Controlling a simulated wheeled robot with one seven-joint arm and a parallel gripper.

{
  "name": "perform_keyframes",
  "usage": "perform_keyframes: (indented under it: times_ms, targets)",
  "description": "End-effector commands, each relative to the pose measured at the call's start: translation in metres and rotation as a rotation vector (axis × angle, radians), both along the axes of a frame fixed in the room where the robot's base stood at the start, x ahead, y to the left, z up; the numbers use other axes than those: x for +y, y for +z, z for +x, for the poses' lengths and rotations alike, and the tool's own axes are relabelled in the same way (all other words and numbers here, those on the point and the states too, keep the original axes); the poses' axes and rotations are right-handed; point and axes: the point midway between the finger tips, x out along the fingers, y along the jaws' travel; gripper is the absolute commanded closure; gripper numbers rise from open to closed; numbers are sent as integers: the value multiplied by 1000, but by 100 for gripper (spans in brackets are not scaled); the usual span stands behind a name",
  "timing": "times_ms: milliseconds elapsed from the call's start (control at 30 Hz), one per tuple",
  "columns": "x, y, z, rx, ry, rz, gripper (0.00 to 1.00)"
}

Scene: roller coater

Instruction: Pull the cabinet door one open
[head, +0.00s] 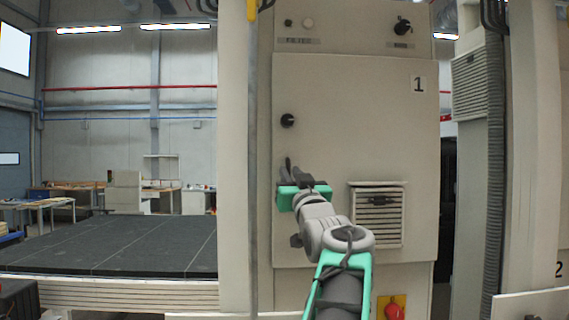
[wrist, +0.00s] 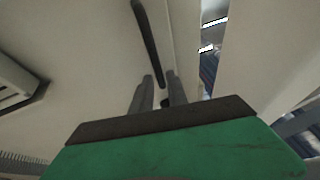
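Cabinet door one (head: 350,110) is a beige panel marked "1" in the head view, and it looks shut. A dark bar handle (wrist: 149,40) slants down the panel in the wrist view. Its lower end reaches the gap between my fingertips. My gripper (head: 293,171) is in front of the door's left edge, below a round black knob (head: 288,120). In the wrist view its two grey fingers (wrist: 161,78) are apart, with a gap between them. I cannot tell whether they touch the handle. My gripper hides part of the door around it in the head view.
A vent grille (head: 377,216) juts from the door to the right of my gripper. A beige post (head: 234,160) stands close on the left. A red switch on a yellow plate (head: 391,307) is below. A wide dark platform (head: 120,245) lies further left.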

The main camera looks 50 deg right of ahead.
Motion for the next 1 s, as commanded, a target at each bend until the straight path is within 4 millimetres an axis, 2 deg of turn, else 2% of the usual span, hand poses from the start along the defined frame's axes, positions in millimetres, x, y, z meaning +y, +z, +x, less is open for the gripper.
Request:
perform_keyframes:
  times_ms: [33, 200, 433, 700, 1000]
  targets:
    - [-5, 8, 8, 1, 3, 2, 81]
    - [-14, 12, 20, 0, 2, 0, 81]
    - [-14, 10, 21, 0, 3, 0, 81]
    - [-13, 10, 22, 0, 4, 0, 100]
    - [-13, 10, 22, 0, 4, 0, 100]
